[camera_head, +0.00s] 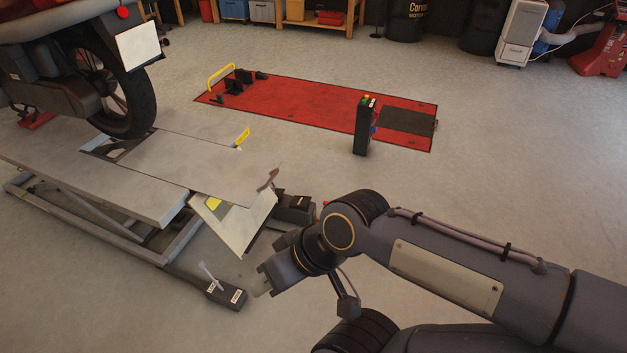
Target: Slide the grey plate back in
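The grey plate (205,163) lies flat at the rear end of the grey motorcycle lift (145,190). It sticks out to the right past the lift's deck, with a dark notch-like mark (268,180) at its outer edge. Its inner end lies near the motorcycle's rear wheel (123,95). My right gripper (262,282) is below and in front of the plate's outer end, apart from it, and appears empty. Its small fingertips do not show clearly whether they are open. My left gripper is out of view.
A pale sloping flap (237,222) hangs below the plate's outer end. A foot pedal (222,289) lies on the floor near my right gripper. A red lift (310,108) and a black control post (362,130) stand behind. Floor between them is clear.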

